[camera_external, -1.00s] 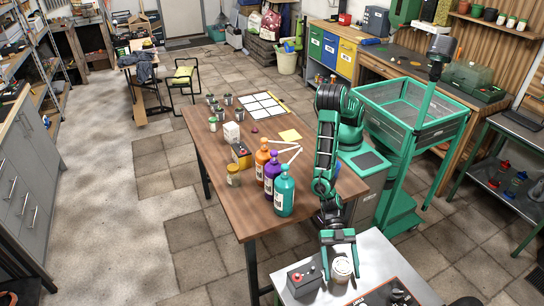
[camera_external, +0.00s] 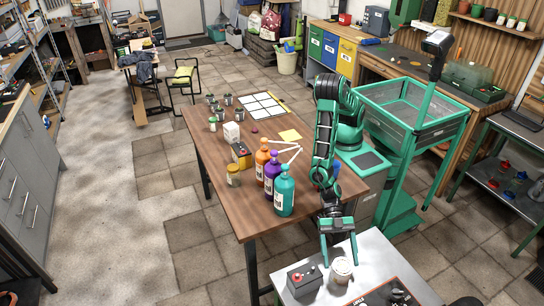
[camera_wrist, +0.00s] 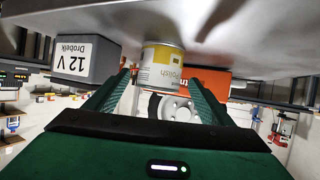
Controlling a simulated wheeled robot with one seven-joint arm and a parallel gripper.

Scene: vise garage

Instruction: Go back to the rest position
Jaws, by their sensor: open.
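A small can (camera_external: 341,274) with a pale top stands on that table just in front of the fingers. In the wrist view, the can (camera_wrist: 162,66) has a white and yellow label reading "Polish". It shows beyond and between the tips of my open gripper (camera_wrist: 157,84), and nothing is held. My arm reaches down from the base beside the wooden table. Whether a fingertip still touches the can is not clear.
A dark battery (camera_external: 304,280) stands left of the can; its label in the wrist view reads "12 V". Orange, purple and teal bottles (camera_external: 284,192) stand on the wooden table (camera_external: 225,195) close to my arm. A green-framed cart (camera_external: 412,120) stands right.

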